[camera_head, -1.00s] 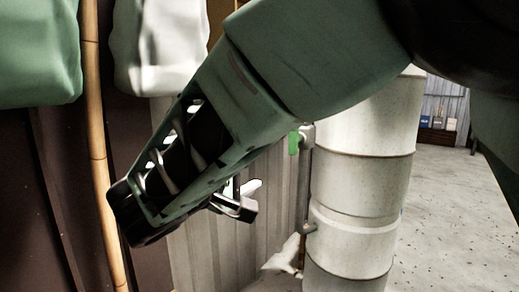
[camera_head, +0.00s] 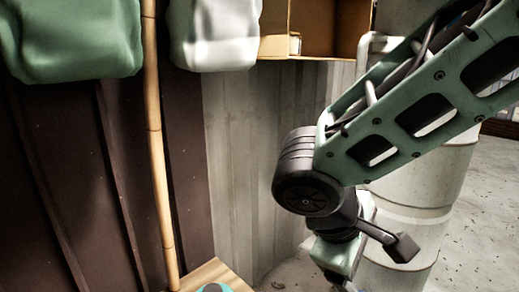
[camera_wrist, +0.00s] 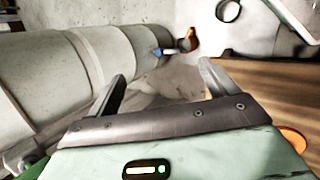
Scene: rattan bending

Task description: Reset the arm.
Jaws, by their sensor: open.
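My gripper (camera_wrist: 160,92) shows in the wrist view with its two grey fingers spread apart and nothing between them. Beyond the fingers are a pale floor area and a greyish shape that I cannot make out. In the head view my arm comes in from the upper right and bends down at a dark joint. The wrist hangs below it, in front of the white cylinder, and the fingertips are cut off or hidden at the bottom edge.
A large white cylinder (camera_head: 425,225) stands behind my arm, and also at the left of the wrist view (camera_wrist: 50,80). A rattan pole (camera_head: 157,150) stands upright at the left. Green (camera_head: 70,40) and white (camera_head: 215,35) bags hang above. A wooden surface (camera_head: 210,272) is at the bottom.

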